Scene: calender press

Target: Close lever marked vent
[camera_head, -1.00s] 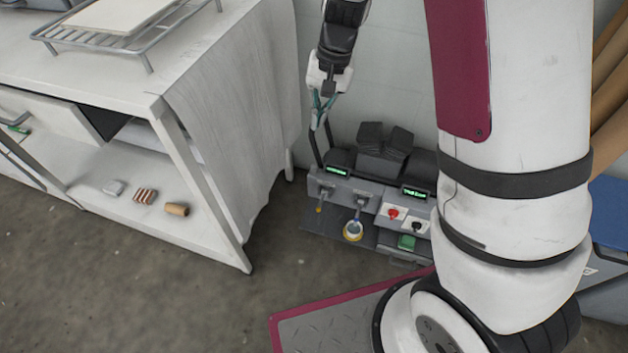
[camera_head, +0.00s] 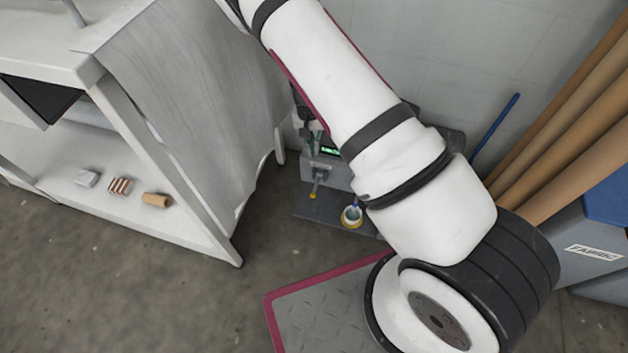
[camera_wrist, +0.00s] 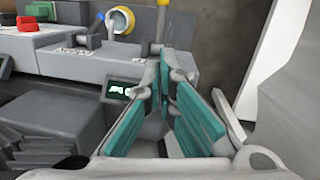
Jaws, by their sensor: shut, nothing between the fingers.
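The grey machine (camera_head: 328,168) stands low by the wall in the head view, partly hidden behind my arm. A lever with a yellow tip (camera_head: 317,183) hangs from its left front. The wrist view shows the machine upside down, with this lever (camera_wrist: 161,22) just beyond the fingertips. A second lever (camera_wrist: 109,27) is beside a yellow-rimmed cup (camera_wrist: 122,20). The lettering on the panel is too small to read, so I cannot tell which lever is marked vent. My gripper (camera_wrist: 163,72), with teal pads, is shut and empty, close to the machine's edge; contact is unclear.
A red knob (camera_wrist: 28,22) and a green display (camera_wrist: 122,92) are on the machine. A white shelf table (camera_head: 125,120) with a draped grey cloth (camera_head: 195,95) stands left of it. Brown rolls (camera_head: 560,130) and a blue-lidded bin (camera_head: 595,240) are at the right.

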